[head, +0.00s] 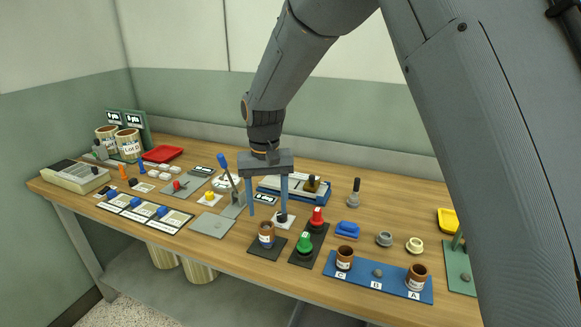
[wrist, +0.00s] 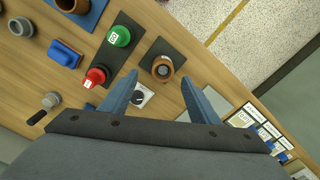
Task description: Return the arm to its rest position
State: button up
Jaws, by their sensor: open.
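My gripper (head: 267,211) hangs from my arm over the middle of the workbench, pointing down. Its two blue fingers are apart with nothing between them; the wrist view also shows them spread (wrist: 158,82). A brown jar with a white label (head: 266,235) stands upright on a dark square plate (head: 262,252), just below and in front of the fingertips. In the wrist view the jar (wrist: 163,68) is seen from above, just beyond the fingertips and apart from them. My upper arm covers part of the bench's right side.
Green (head: 304,243) and red (head: 317,217) buttons stand right of the jar. A blue board (head: 391,285) marked A, B, C carries brown jars at C and A. A lever with a blue handle (head: 228,172) rises left of my gripper. A red tray (head: 163,154) lies far left.

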jog(key=s+d+f+m+b, duration=0.1)
jog(key=s+d, duration=0.2)
jog(key=d, duration=0.6)
jog(key=s+d+b, duration=0.1)
jog(key=s+d, duration=0.3)
jog(key=d, duration=0.6)
jog(key=s+d+f+m+t+b, duration=0.1)
jog(key=s+d+f, duration=0.2)
jog(key=s+d, duration=0.7)
jog(key=shift+s, duration=0.7)
